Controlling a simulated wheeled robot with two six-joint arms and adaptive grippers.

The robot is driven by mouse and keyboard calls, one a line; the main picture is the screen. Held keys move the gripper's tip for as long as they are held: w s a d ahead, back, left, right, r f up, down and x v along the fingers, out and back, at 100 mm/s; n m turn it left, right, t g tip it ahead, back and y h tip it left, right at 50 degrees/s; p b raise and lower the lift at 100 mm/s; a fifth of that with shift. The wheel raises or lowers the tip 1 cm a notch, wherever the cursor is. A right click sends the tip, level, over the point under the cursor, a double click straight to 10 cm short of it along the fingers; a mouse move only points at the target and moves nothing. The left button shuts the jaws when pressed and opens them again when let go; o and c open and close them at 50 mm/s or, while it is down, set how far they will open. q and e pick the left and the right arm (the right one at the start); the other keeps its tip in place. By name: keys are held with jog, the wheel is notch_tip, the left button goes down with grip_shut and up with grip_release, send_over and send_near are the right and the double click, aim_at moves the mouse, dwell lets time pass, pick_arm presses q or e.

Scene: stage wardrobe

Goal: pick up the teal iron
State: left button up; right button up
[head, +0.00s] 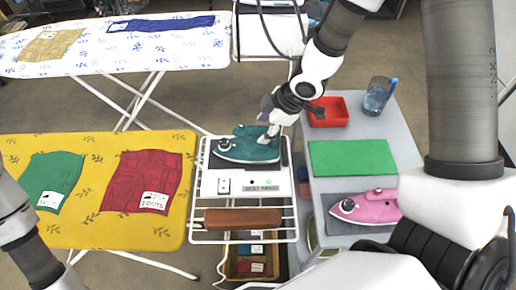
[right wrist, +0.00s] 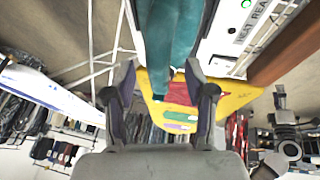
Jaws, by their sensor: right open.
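The teal iron (head: 248,146) sits on the white wire-frame stand (head: 195,190) in the middle of the head view. In the right wrist view the teal iron (right wrist: 172,35) shows between and beyond the two spread fingers of my right gripper (right wrist: 160,72). The gripper is open and holds nothing. I cannot tell whether a finger touches the iron. The left arm shows at the lower left edge of the head view, but its gripper is not visible.
A yellow ironing board (head: 100,180) is left.

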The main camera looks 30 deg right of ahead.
aim_at(246, 141)
jog(key=x, duration=0.2)
jog(key=shift+w+a+f, duration=0.1)
jog(key=shift+w+f, duration=0.15)
jog(key=shift+w, duration=0.05)
jog(key=shift+s+r, duration=0.1)
jog(key=shift+s, duration=0.05)
jog(key=c, duration=0.4)
grip_shut()
jog(key=shift+r, duration=0.1)
